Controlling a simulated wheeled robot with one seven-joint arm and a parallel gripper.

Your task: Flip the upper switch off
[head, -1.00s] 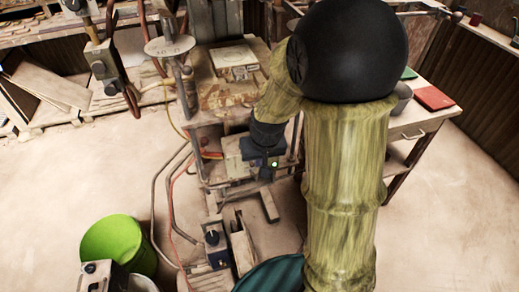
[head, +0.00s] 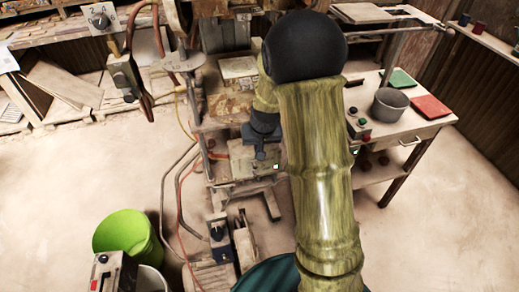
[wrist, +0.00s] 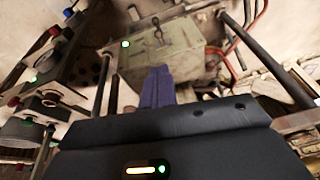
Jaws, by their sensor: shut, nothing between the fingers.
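A worn beige-grey switch box (wrist: 165,45) with a small dark lever (wrist: 157,30) on its face and a lit green lamp (wrist: 125,44) lies ahead of my fingers in the wrist view. The box (head: 240,160) also shows low on the press frame in the head view, partly behind my gripper (head: 262,152). In the wrist view my gripper (wrist: 157,72) is shut and empty, its purple-grey fingertips pointing at the box's near edge, short of the lever. I cannot tell whether they touch the box, nor the lever's exact position. A lower box with a dark knob (head: 217,233) stands near the floor.
Hoses and cables (head: 170,205) run down left of the press. A green bucket (head: 128,235) stands on the floor at left. A side table (head: 425,130) with a grey pot (head: 390,104) is at right. Dark rods (wrist: 104,85) flank the box in the wrist view.

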